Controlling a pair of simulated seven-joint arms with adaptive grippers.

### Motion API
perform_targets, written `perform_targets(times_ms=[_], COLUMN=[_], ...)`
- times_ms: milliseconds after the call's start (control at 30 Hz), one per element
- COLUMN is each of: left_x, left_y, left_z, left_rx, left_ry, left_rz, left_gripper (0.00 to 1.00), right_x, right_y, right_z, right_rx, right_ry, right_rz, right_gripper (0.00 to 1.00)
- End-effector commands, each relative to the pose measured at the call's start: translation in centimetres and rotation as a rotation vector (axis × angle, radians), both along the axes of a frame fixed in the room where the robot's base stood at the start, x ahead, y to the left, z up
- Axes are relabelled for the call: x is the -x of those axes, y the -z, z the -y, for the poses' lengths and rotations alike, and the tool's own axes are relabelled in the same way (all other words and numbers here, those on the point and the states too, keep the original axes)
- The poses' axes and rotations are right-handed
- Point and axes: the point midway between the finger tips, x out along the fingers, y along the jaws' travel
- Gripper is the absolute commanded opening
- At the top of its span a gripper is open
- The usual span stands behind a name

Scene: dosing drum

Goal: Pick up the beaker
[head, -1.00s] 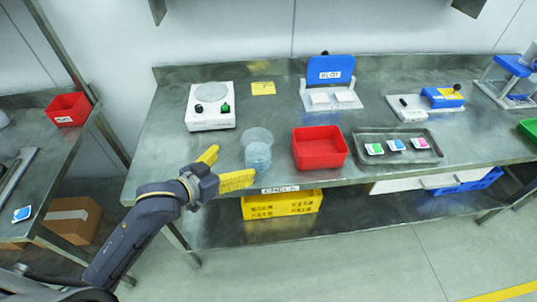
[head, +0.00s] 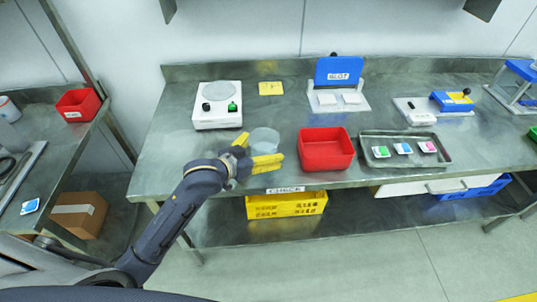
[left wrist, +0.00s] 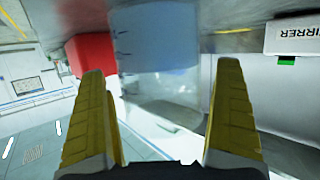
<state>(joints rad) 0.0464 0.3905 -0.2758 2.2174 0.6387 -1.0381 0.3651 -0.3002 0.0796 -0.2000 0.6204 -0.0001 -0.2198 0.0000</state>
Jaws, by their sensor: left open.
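The beaker (head: 264,139) is clear with a bluish tint and stands near the front edge of the steel bench. In the head view my left gripper (head: 264,147) is open at it, with one yellow finger on the far left side and one in front. The near finger hides its lower part. In the left wrist view the beaker (left wrist: 155,55) lies between the two open yellow fingers (left wrist: 162,75), with gaps visible on both sides. I cannot tell whether either finger touches it. My right gripper is not in view.
A red bin (head: 326,150) stands close to the right of the beaker. Behind it is a white stirrer (head: 217,107) with a round plate. A metal tray (head: 405,150) with several small packets lies farther right. A yellow crate (head: 287,206) is on the shelf below.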

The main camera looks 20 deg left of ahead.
Motion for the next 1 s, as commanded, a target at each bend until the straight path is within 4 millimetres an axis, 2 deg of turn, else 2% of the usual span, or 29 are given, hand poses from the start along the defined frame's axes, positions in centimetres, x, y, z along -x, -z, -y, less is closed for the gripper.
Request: perform_targets(times_ms=[133,400,1000], left_x=[-0.67,-0.77,-0.76], left_y=[0.34,0.38,0.36], left_z=[-0.04,-0.04,-0.05], left_rx=[0.000,0.000,0.001], left_ry=[-0.008,-0.009,-0.008], left_rz=[0.000,0.000,0.001], left_gripper=[1.00,1.00,0.31], right_x=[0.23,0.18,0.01], right_y=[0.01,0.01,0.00], right_z=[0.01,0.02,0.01], right_rx=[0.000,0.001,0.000], right_ry=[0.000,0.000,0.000], right_rz=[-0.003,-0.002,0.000], right_gripper=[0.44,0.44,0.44])
